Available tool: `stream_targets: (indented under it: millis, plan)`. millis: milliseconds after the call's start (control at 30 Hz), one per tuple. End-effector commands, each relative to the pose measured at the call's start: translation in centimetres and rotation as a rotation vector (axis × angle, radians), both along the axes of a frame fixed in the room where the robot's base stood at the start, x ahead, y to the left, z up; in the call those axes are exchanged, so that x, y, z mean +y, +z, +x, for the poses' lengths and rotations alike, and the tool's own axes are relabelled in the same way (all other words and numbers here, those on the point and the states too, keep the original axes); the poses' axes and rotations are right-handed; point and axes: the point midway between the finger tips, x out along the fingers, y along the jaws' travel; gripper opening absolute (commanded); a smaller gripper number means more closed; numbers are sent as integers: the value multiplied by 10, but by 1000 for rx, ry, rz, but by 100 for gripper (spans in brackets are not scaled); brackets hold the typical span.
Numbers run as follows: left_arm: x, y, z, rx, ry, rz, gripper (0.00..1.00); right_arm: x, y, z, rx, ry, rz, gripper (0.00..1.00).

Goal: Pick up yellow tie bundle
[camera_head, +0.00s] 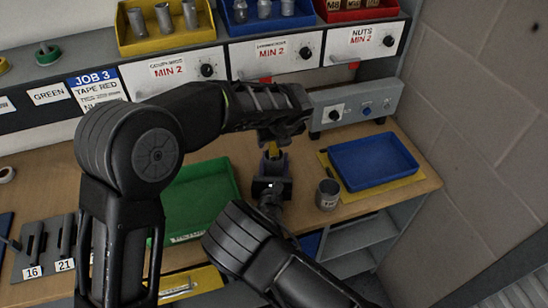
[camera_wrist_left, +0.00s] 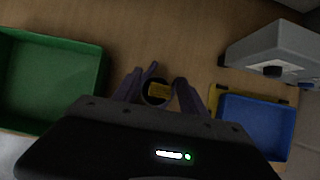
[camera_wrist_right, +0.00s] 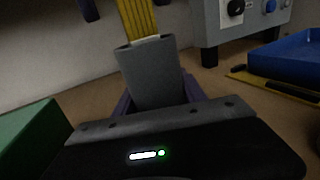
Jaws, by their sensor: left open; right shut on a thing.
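The yellow tie bundle (camera_head: 272,150) stands upright in a grey cup; the right wrist view shows its yellow strips (camera_wrist_right: 138,18) rising from the grey cup (camera_wrist_right: 148,75). My right gripper (camera_head: 271,187) is shut on the cup and holds it above the bench. My left gripper (camera_head: 270,137) is open above the cup, near the bundle's top. In the left wrist view the bundle (camera_wrist_left: 158,91) shows inside the dark cup rim, between my spread left fingers. Any contact of those fingers with the bundle cannot be told.
A green tray (camera_head: 200,200) lies left of the cup. A blue tray (camera_head: 372,162) on a yellow mat and a grey can (camera_head: 327,195) stand to the right. A grey control box (camera_head: 355,105) and labelled drawers (camera_head: 275,56) are behind. Clear wood lies around the can.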

Motion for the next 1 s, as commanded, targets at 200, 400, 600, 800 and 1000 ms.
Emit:
stream_targets:
  millis: [200,400,600,800,1000]
  plan:
    - [2,-14,9,-2,0,-2,50,0,0,0,0,0,0,9]
    - [2,-14,9,-2,0,-1,50,0,0,0,0,0,0,9]
    - [2,-14,9,-2,0,-1,50,0,0,0,0,0,0,9]
    - [2,-13,9,-2,0,-1,46,0,0,0,0,0,0,9]
    - [2,-13,9,-2,0,-1,30,0,0,0,0,0,0,9]
